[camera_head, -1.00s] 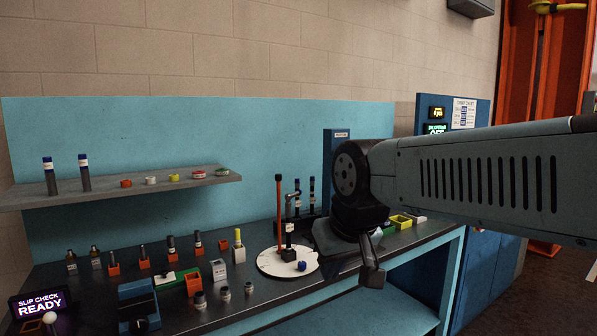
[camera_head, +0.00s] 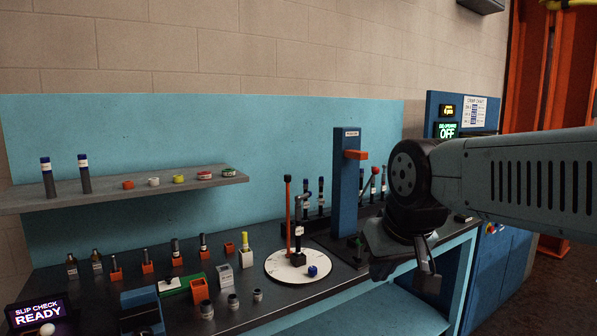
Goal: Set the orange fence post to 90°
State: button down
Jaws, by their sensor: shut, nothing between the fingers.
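A thin orange post (camera_head: 288,215) with a dark cap stands upright at the back left of a round white dial plate (camera_head: 279,265) on the dark bench. A black fitting with a white band (camera_head: 299,247) stands near the dial's middle, and a small blue knob (camera_head: 312,271) sits at its front right. The dial's markings are too small to read, so I cannot tell the post's angle. My gripper (camera_head: 428,283) hangs to the right of the dial, near the bench's front edge. It is shut and empty, well apart from the post.
A tall blue column (camera_head: 345,185) with an orange arm stands behind and right of the dial. Several fittings and orange holders (camera_head: 200,290) stand to the left. A grey shelf (camera_head: 120,193) runs above. A blue cabinet (camera_head: 490,255) stands at the right.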

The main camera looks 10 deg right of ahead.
aim_at(286, 178)
jog(key=i, duration=0.95)
jog(key=u, duration=0.05)
